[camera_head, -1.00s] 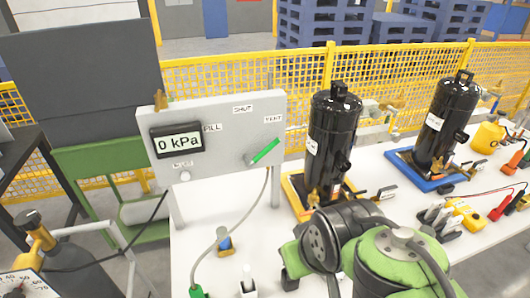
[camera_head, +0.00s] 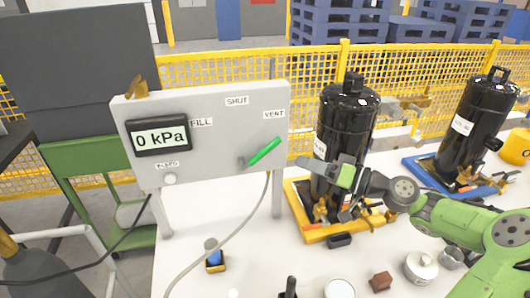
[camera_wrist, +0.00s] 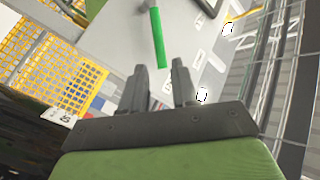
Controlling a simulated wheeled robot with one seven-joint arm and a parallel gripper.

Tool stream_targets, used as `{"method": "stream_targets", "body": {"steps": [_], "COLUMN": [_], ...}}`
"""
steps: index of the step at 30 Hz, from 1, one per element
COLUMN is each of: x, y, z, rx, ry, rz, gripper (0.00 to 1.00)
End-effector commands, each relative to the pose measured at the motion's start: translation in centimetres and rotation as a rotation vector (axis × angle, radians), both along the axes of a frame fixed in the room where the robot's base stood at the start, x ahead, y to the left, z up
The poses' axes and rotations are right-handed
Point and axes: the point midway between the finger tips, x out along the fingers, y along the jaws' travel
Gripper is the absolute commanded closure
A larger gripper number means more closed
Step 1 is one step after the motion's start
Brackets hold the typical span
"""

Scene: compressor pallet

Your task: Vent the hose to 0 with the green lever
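The grey panel (camera_head: 215,112) stands at the left of the white table, with labels FILL, SHUT and VENT. Its display (camera_head: 160,138) reads 0 kPa. The green lever (camera_head: 264,151) slants up to the right, toward the VENT label (camera_head: 274,114). The grey hose (camera_head: 222,245) hangs from below the lever's side of the panel. My gripper (camera_head: 304,162) is to the right of the lever and apart from it. In the wrist view the two fingers of my gripper (camera_wrist: 161,82) are spread with nothing between them, and the lever (camera_wrist: 157,38) lies beyond their tips.
A black compressor (camera_head: 345,125) on a yellow tray (camera_head: 325,235) stands right behind my gripper. Another compressor (camera_head: 478,125) stands on a blue tray (camera_head: 420,172). A small blue-topped item (camera_head: 213,250) and a grey disc-shaped item (camera_head: 420,266) are on the table.

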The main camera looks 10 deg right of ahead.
Motion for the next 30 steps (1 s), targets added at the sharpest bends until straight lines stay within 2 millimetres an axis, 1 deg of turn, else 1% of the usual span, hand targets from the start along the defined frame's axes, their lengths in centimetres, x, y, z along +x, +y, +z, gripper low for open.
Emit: {"method": "stream_targets", "body": {"steps": [1,3,9,12,15,18,25,30], "x": [0.9,2.1,5.6,7.0,7.9,8.3,8.4,8.3], "y": [1.2,2.5,6.1,7.5,8.5,8.8,8.9,8.8], "z": [-0.2,-0.2,-0.2,-0.2,-0.2,-0.2,-0.1,-0.1], "rx": [-0.001,-0.002,-0.001,-0.001,-0.001,-0.001,-0.001,-0.002], "ry": [-0.002,0.0,0.001,0.002,0.004,0.005,0.006,0.006], "rz": [0.006,0.006,0.006,0.003,0.003,0.0,-0.001,0.0], "gripper": [0.71,0.71,0.71,0.71,0.71,0.71,0.71,0.97]}}
